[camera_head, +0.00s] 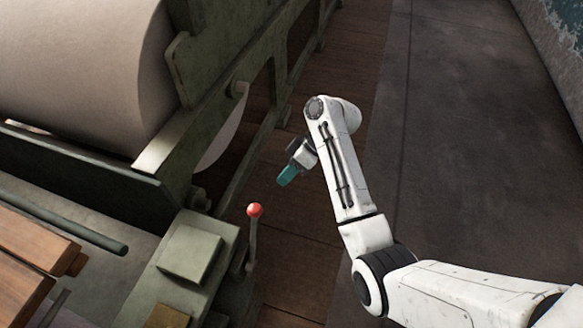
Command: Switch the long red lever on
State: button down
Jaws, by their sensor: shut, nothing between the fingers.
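The lever (254,232) has a thin grey rod topped by a red ball knob (255,210). It stands nearly upright at the right side of the green machine, beside a block-shaped housing. My gripper (287,176), with teal fingertips, is shut and empty. In the picture it is above and slightly right of the red knob, apart from it. The lower end of the rod is partly hard to make out against the machine's side.
The green machine frame (205,110) with a large pale roll (80,70) fills the left. Wooden blocks (30,245) lie at lower left. A plank floor strip (290,235) runs beside the machine, and open dark floor (470,130) lies to the right.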

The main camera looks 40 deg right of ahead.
jog(key=a+f+p, duration=0.1)
jog(key=a+f, duration=0.2)
jog(key=a, duration=0.3)
jog(key=shift+s+a+p, duration=0.3)
jog(key=shift+s+p, duration=0.1)
jog(key=shift+s, duration=0.05)
jog(key=shift+r, duration=0.1)
